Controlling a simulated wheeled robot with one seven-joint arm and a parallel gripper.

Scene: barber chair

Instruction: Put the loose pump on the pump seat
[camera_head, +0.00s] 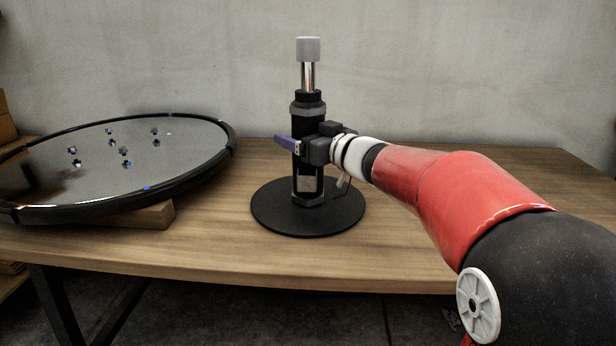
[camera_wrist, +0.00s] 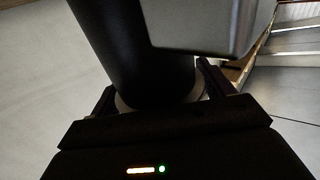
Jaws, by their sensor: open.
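The pump (camera_head: 307,120) stands upright in the head view, a black cylinder with grey collars, a chrome rod and a grey cap on top. Its lower end is over the middle of a round black base plate (camera_head: 268,212); the seat itself is hidden, so I cannot tell how it fits. My gripper (camera_head: 298,146) is at the pump's mid-height, reaching in from the right. In the wrist view, the open fingers (camera_wrist: 155,85) are on either side of a black cylinder (camera_wrist: 135,55), with a grey block (camera_wrist: 205,22) close by. Contact cannot be told.
A large round black-rimmed tray or mirror (camera_head: 219,160) lies tilted on a wooden block (camera_head: 150,213) at the left, with several small shiny bits on it. The wooden table (camera_head: 420,265) is clear right of the base plate. A grey wall (camera_head: 450,70) stands behind.

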